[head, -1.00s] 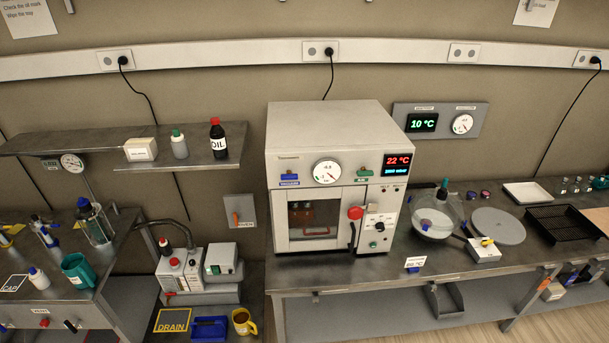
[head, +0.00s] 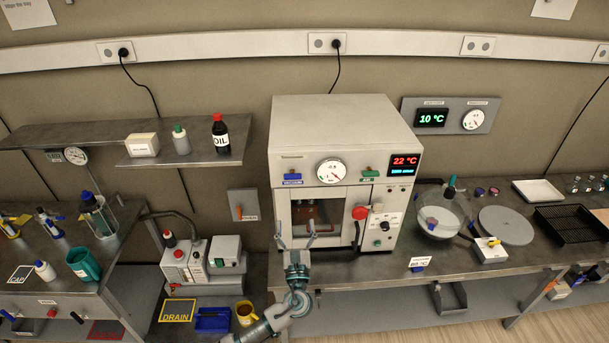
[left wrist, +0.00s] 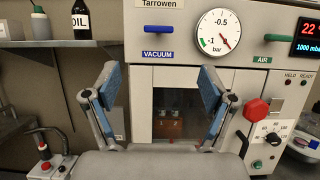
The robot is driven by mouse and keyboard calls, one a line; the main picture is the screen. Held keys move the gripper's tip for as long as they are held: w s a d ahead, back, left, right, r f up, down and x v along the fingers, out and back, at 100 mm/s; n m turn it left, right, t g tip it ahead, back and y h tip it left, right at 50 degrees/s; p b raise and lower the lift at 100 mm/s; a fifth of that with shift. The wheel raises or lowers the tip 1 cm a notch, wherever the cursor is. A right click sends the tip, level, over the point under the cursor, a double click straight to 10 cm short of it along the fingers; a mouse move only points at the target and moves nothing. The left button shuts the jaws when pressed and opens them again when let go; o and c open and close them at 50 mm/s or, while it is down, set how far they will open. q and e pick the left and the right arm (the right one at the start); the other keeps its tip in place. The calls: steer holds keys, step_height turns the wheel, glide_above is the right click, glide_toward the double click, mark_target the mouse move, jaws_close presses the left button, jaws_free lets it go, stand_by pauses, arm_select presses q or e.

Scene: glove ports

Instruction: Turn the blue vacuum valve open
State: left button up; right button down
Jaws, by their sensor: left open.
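The blue vacuum valve (head: 292,177) is on the upper left front of the white vacuum oven (head: 335,112). In the left wrist view its handle (left wrist: 160,30) is a horizontal blue bar above a blue VACUUM label. My left gripper (head: 296,230) is in front of the oven door, below the valve and apart from it. In the left wrist view the gripper (left wrist: 158,88) has its two fingers spread, with nothing between them; the valve is above and beyond the fingertips. My right gripper is not in view.
A green AIR valve (left wrist: 283,37) is to the right, past the round pressure gauge (left wrist: 218,32). A red knob (left wrist: 257,109) sticks out beside the door window. An oil bottle (head: 220,136) stands on the shelf at the left. The space before the valve looks free.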

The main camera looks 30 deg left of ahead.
mark_target(293, 178)
arm_select(q)
steer(key=p+x, duration=0.3)
steer(key=x, duration=1.2)
steer(key=shift+w+a, duration=0.25)
steer(key=shift+w+a+r, duration=0.1)
steer(key=shift+w+a, duration=0.25)
steer(key=shift+w, duration=0.25)
steer(key=c, duration=1.2)
